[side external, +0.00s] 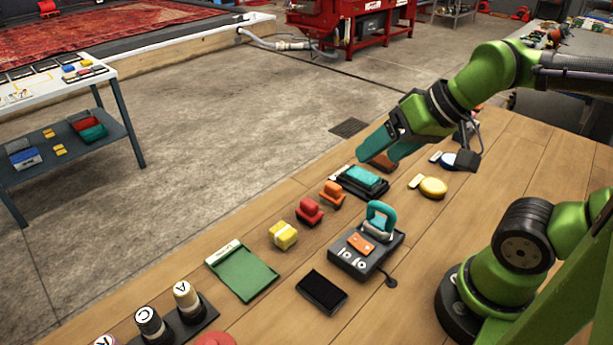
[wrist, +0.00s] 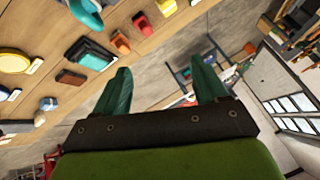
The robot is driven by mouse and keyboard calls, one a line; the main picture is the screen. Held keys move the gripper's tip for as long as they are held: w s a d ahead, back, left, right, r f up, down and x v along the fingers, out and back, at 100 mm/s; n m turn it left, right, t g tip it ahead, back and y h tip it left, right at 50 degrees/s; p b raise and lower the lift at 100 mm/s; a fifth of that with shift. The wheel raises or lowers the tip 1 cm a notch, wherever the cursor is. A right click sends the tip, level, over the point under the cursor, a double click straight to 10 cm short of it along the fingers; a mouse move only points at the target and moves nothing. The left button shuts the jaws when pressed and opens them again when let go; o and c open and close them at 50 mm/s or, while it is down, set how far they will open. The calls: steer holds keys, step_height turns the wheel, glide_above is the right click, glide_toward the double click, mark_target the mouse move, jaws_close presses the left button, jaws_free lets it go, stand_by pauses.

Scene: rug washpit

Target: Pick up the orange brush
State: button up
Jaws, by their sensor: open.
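The orange brush (side external: 332,195) stands on the wooden table in the side view, between a red brush (side external: 309,212) and a teal block on a black tray (side external: 372,191). In the wrist view the orange brush (wrist: 120,44) is at the upper left, beyond the left finger. My gripper (side external: 378,158) is open and empty, raised over the table's far side, behind and to the right of the orange brush and apart from it. Its two teal fingers also show in the wrist view (wrist: 160,66), with nothing between them.
A yellow block (side external: 284,236) and a green clipboard (side external: 243,272) lie to the left. A grey device with a teal handle (side external: 367,250) stands in front of the brushes. A brown block (side external: 383,162) lies partly behind my fingers. A yellow disc (side external: 433,187) lies at the right.

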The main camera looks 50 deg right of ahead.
steer(key=n+g+h, duration=0.2)
steer(key=n+g, duration=0.2)
steer(key=g, duration=0.3)
glide_above(332, 184)
step_height(332, 184, down, 7)
steer(key=f, duration=1)
steer(key=shift+s+f, duration=0.2)
steer(key=shift+s, duration=0.05)
steer(key=shift+w+f, duration=0.2)
steer(key=shift+f, duration=2.95)
steer(key=c, duration=1.2)
